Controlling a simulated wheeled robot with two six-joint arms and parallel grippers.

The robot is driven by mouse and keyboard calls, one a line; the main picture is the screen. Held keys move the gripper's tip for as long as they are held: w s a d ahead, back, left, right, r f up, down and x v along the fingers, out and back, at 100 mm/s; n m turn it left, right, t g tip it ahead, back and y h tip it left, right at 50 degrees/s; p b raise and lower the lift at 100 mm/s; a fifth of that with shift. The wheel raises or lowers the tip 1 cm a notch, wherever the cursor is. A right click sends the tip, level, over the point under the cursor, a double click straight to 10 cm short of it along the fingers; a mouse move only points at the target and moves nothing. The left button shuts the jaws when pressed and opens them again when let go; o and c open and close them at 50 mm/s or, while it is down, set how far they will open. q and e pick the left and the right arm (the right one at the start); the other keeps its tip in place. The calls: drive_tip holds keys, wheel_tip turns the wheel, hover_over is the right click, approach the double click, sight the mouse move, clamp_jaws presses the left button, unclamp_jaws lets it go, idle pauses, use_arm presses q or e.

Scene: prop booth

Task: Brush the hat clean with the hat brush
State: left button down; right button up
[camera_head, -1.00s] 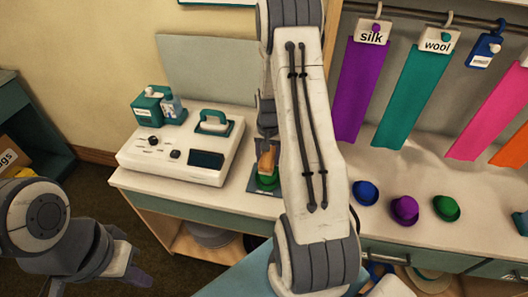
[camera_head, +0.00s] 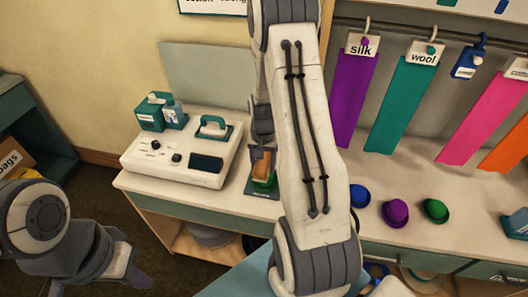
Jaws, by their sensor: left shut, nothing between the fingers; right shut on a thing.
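A green hat (camera_head: 265,184) sits on a dark mat (camera_head: 251,189) at the right end of the counter by the white machine. The tan hat brush (camera_head: 261,164) is directly above it and seems to touch its top; exact contact is hard to tell. My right gripper (camera_head: 262,145) is shut on the brush from above. My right arm covers part of the hat and mat. My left gripper (camera_head: 136,278) is shut and empty at the lower left, low and away from the counter.
Cloth strips (camera_head: 400,105) hang from a rail above. A teal box (camera_head: 151,112) stands behind.

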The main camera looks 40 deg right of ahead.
drive_tip(key=shift+r+p, duration=1.1)
drive_tip(key=shift+r, duration=0.6)
